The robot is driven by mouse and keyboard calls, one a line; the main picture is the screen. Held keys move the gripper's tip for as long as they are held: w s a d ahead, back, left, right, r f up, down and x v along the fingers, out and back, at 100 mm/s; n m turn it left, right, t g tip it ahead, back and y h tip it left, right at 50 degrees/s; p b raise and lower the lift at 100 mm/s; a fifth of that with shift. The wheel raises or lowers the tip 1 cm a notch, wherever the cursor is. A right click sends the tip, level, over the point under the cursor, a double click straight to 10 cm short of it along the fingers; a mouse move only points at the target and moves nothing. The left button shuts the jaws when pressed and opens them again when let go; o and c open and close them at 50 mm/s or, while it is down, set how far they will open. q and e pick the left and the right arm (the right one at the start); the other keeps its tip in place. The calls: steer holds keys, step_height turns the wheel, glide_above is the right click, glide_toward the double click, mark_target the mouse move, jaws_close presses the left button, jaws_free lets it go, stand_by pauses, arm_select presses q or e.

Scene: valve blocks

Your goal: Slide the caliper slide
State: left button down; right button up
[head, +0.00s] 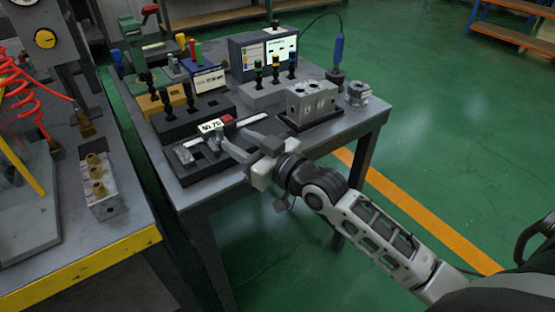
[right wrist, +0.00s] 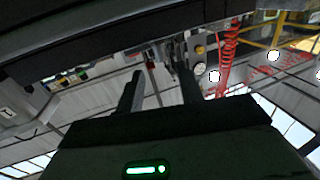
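The caliper lies on a black holder (head: 195,168) at the front of the bench. Its slide carries a lit display (head: 211,126) with a red part (head: 228,119) beside it, and its pale beam (head: 252,117) runs to the right. My right gripper (head: 232,138) reaches in from the right, close in front of the display and beam. Its two fingers stand apart with nothing seen between them; they also show apart in the right wrist view (right wrist: 160,88). I cannot tell whether a finger touches the slide. My left gripper is in neither view.
Behind the caliper stand black blocks with plungers (head: 196,120), a monitor (head: 262,52) and a grey block with coloured knobs (head: 268,92). A metal valve block (head: 312,98) on a black tray stands to the right. Another bench with a yellow edge (head: 95,272) is at the left.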

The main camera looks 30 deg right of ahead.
steer(key=v, duration=1.1)
steer(key=shift+s, duration=0.25)
